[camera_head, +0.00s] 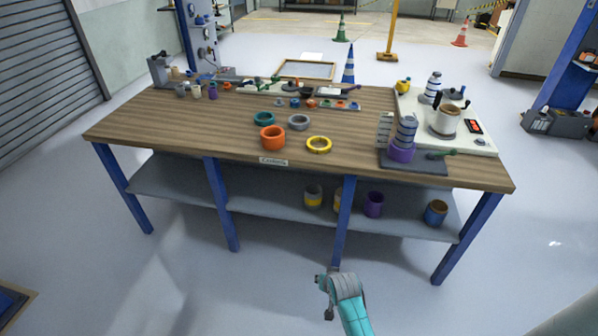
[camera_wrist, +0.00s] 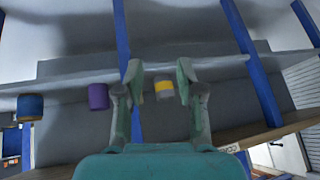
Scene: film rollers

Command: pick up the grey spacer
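The grey spacer (camera_head: 300,122) is a thick grey ring lying flat on the wooden table top (camera_head: 200,130), among other coloured rings. A teal ring is to its left and a yellow ring to its lower right. My gripper (camera_head: 325,297) is low in front of the table, well away from the spacer. The wrist view shows my gripper (camera_wrist: 160,75) with its two fingers apart and nothing between them close up. The spacer does not show in the wrist view.
An orange ring (camera_head: 272,138), teal ring (camera_head: 264,119) and yellow ring (camera_head: 319,144) surround the spacer. A dark mat (camera_head: 413,163) with stacked parts is to the right. The lower shelf (camera_head: 275,205) holds several pots. Floor in front is clear.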

